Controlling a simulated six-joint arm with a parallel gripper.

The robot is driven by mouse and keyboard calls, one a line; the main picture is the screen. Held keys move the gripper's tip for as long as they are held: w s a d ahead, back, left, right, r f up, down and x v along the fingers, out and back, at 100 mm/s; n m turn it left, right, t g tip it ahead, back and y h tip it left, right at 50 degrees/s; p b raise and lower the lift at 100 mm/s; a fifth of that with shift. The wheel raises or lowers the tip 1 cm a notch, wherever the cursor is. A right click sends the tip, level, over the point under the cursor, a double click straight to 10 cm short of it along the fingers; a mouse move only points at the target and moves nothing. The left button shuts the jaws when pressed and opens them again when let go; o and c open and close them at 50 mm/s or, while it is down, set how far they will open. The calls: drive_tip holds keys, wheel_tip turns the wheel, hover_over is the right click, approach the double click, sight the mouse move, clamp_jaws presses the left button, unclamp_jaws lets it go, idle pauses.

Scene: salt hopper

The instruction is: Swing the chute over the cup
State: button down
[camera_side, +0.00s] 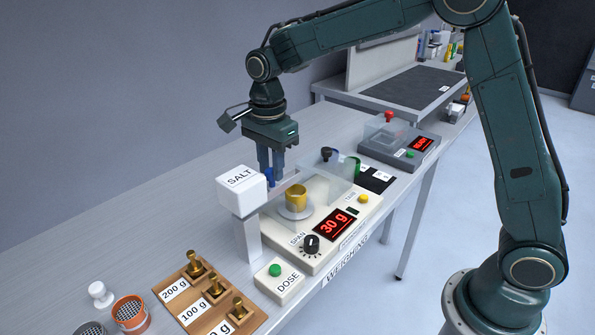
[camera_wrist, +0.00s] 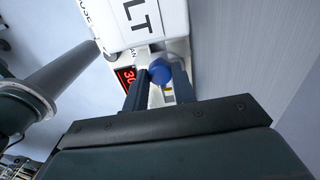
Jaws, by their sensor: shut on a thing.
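The white salt hopper (camera_side: 243,196) stands on a post at the left of the scale, and its "LT" lettering shows at the top of the wrist view (camera_wrist: 135,22). A short pale chute (camera_side: 284,187) runs from it toward the brass-yellow cup (camera_side: 297,195), which stands on the scale's round pan. I cannot tell whether the chute's mouth is over the cup. My gripper (camera_side: 271,182) points down beside the hopper, shut on a blue knob (camera_wrist: 159,72). The knob sits between the fingers in the wrist view; the fingers partly hide it in the side view.
The scale (camera_side: 333,251) reads 30 g and has a clear shield around the pan. A green DOSE button box (camera_side: 277,280) is in front. Brass weights on a wooden block (camera_side: 213,311) stand at lower left. A second balance (camera_side: 398,148) stands behind at right.

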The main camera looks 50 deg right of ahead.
idle(0.4)
drive_tip(key=c, duration=1.1)
unclamp_jaws()
drive_tip(key=shift+c, duration=0.2)
drive_tip(key=shift+r, duration=0.15)
wheel_tip(320, 180, up, 14)
drive_tip(key=shift+f, duration=0.2)
drive_tip(key=shift+s, duration=0.1)
